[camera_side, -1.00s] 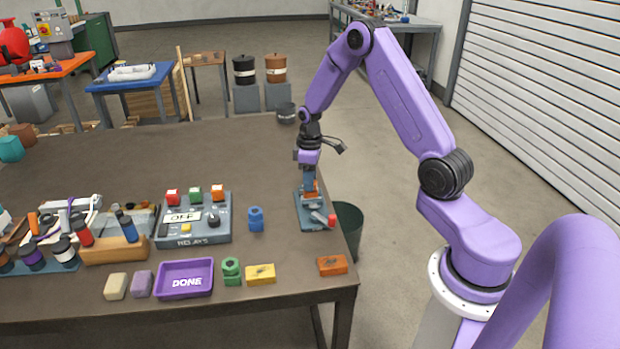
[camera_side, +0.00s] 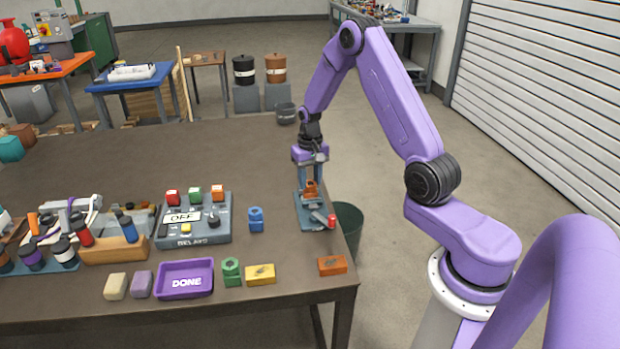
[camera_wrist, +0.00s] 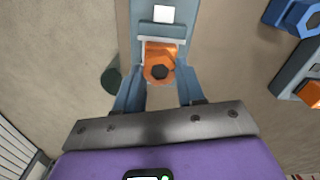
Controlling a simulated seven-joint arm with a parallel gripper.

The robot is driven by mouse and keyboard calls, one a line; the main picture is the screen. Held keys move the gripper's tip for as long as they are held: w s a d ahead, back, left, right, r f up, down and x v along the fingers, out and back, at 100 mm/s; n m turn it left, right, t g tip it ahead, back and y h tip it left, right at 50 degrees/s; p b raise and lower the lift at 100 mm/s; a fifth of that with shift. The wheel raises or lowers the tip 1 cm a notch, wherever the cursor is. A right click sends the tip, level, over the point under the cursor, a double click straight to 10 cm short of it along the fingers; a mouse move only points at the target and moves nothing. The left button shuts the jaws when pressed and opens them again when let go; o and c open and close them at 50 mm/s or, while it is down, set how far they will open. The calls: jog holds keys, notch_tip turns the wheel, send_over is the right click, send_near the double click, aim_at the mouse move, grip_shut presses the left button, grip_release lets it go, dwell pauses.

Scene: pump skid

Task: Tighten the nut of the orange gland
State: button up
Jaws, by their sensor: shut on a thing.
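The orange gland (camera_side: 311,188) stands upright in a blue-grey clamp fixture (camera_side: 304,214) near the table's right edge. My gripper (camera_side: 311,181) points straight down over the fixture. In the wrist view its two blue-grey fingers (camera_wrist: 160,74) are on either side of the nut, shut on it. The fixture has a red-tipped handle (camera_side: 331,220) at its front right. The lower part of the gland is hidden in the fixture.
A purple DONE tray (camera_side: 185,292), a green gland (camera_side: 231,272), a yellow block (camera_side: 260,274) and an orange block (camera_side: 332,265) line the front. The table behind the fixture is clear.

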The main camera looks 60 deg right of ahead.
aim_at(310, 182)
jog(key=m, duration=0.5)
dwell(0.6)
jog(key=o, duration=1.1)
jog(key=shift+c, duration=0.2)
notch_tip(310, 182, up, 18)
jog(key=shift+f, duration=0.25)
